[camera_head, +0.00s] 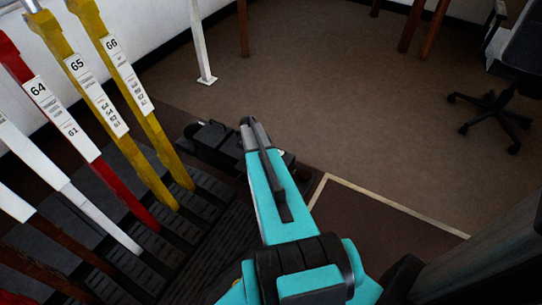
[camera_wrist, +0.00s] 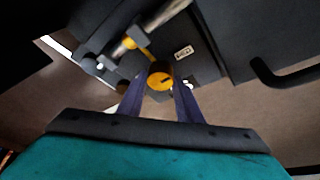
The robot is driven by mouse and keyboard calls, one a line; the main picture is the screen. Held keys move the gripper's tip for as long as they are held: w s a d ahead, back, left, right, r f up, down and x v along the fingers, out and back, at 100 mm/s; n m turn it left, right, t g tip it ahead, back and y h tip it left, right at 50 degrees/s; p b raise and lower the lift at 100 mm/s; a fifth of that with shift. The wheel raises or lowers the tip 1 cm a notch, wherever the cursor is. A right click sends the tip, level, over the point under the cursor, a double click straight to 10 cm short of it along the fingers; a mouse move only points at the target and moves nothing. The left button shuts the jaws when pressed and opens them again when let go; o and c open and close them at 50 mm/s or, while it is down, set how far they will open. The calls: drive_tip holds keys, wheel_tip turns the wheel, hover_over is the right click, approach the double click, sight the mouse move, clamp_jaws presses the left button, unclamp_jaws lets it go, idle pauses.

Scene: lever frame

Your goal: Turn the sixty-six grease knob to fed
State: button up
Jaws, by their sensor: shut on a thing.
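In the wrist view a round yellow knob (camera_wrist: 160,79) with a short dark mark on its face sits between the fingertips of my gripper (camera_wrist: 159,84). The fingers are shut on the knob, one on each side. A small white label (camera_wrist: 184,52) is on the dark housing just beyond it; its text is too small to read. In the head view my gripper (camera_head: 256,132) reaches down to a dark housing (camera_head: 212,140) beside the foot of the yellow lever 66 (camera_head: 126,72). The knob is hidden there.
Yellow lever 65 (camera_head: 88,82) and red lever 64 (camera_head: 50,106) stand left of lever 66, with a white lever (camera_head: 100,224) further left. In the wrist view a metal rod (camera_wrist: 160,18) and a dark handle (camera_wrist: 290,78) are close by. Open floor (camera_head: 340,110) lies beyond.

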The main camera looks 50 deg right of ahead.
idle(0.4)
drive_tip(key=o, duration=1)
drive_tip(key=shift+o, duration=0.2)
drive_tip(key=p+v, duration=0.3)
drive_tip(key=v, duration=1)
drive_tip(key=shift+r, duration=0.4)
drive_tip(key=shift+w+a, duration=0.1)
